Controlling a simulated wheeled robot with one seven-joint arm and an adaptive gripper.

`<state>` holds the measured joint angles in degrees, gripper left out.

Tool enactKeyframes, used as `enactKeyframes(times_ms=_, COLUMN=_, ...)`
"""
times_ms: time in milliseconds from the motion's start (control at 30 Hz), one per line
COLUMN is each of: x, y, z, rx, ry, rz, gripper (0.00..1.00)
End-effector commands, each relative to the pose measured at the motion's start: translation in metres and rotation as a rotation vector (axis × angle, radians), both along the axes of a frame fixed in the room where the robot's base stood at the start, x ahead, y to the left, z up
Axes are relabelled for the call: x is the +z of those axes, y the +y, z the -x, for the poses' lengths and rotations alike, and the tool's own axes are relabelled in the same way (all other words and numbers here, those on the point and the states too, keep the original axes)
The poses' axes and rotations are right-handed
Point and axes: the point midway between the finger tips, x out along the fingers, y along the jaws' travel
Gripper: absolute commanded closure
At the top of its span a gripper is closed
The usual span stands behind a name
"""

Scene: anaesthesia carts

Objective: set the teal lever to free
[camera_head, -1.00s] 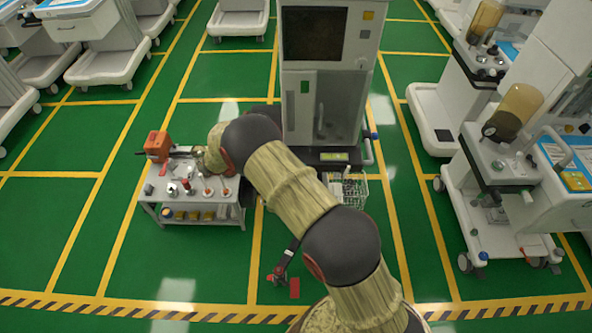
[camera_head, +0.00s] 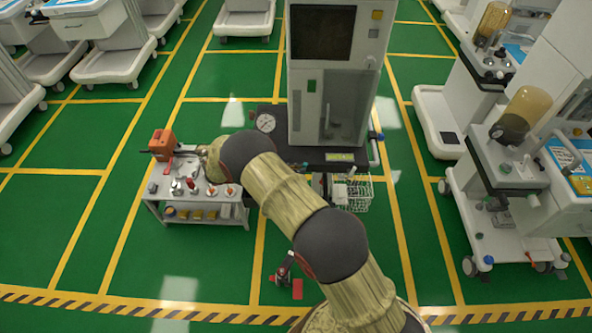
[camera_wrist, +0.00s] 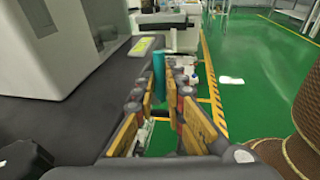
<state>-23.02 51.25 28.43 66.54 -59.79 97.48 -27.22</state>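The teal lever (camera_wrist: 158,76) stands upright in the wrist view, just beyond the tips of my gripper and in line with the gap between them. My gripper (camera_wrist: 161,104) is open, with one orange-padded finger on each side of that gap. I see no contact between the fingers and the lever. The lever's lower end is hidden by the fingers. The dark top of the anaesthesia cart (camera_wrist: 75,110) is to the left of the gripper.
The cart's white cabinet (camera_head: 333,85) rises beside the gripper. A round gauge (camera_head: 265,123) sits at its left and a wire basket (camera_head: 352,192) hangs at its front. A small table (camera_head: 160,192) with tools stands to the left.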

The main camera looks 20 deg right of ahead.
Motion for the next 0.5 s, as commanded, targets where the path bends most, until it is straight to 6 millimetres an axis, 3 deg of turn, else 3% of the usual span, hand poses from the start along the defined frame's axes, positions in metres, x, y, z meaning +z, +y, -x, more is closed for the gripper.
enactKeyframes(times_ms=133, x=-0.0002, y=0.0003, z=-0.0005, rx=0.001, ry=-0.001, rz=-0.002, gripper=0.81)
enactKeyframes(times_ms=500, x=0.0005, y=0.0046, z=-0.0008, rx=0.001, ry=-0.001, rz=-0.001, gripper=0.81)
